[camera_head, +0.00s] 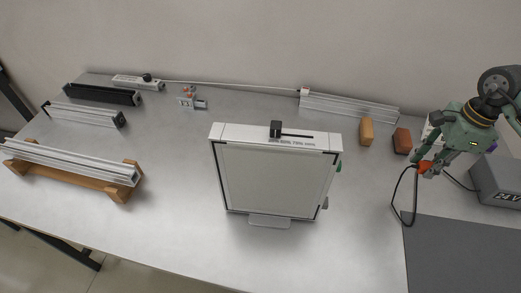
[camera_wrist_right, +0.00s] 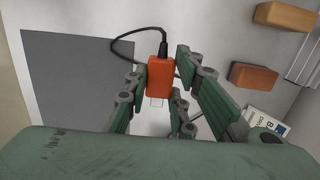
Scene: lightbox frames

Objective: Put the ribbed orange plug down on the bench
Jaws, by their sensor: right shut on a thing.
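The orange plug (camera_head: 424,167) is at my right gripper (camera_head: 429,168) at the right of the head view, over the right part of the bench (camera_head: 365,230). My right gripper is shut on it. In the right wrist view the plug (camera_wrist_right: 159,78) sits between the fingers, with a black cable running from its far end and curling to the left. Its ribs are too small to make out. The gap between plug and bench is hard to judge. My left gripper is not in view.
A dark grey mat (camera_head: 465,255) lies at the front right. A grey box (camera_head: 497,180) stands right of the gripper. An orange block (camera_head: 366,132) and a brown block (camera_head: 402,141) stand behind. A large framed lightbox (camera_head: 275,180) stands mid-bench. Aluminium profiles (camera_head: 70,160) lie left.

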